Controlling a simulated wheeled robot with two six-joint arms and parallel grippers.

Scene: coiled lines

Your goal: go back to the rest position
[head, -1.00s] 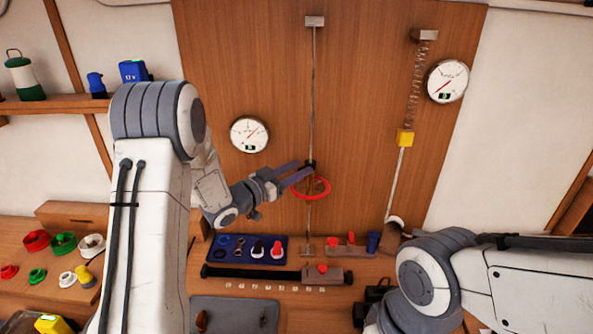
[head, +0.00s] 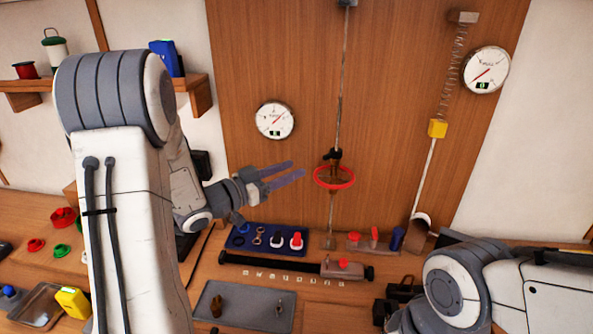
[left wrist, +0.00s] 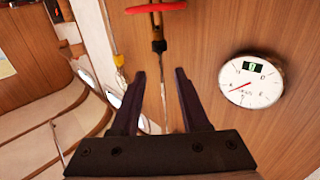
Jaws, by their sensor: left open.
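My left gripper (head: 283,174) is open and empty in the head view, to the left of a red ring (head: 334,177) on a vertical line (head: 341,100). There is a clear gap between its fingertips and the ring. In the left wrist view the two dark fingers (left wrist: 158,85) stand apart with nothing held between them, and the red ring (left wrist: 156,7) shows beyond them at the top edge. My right arm comes in at the lower right of the head view; its gripper is not clearly seen.
A round dial (head: 275,120) hangs on the wooden panel, and another (head: 487,70) hangs beside a spring (head: 453,70) with a yellow block (head: 437,129). Below are a blue tray (head: 240,243) of small parts, a dark bar (head: 262,264) and a grey mat (head: 245,310).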

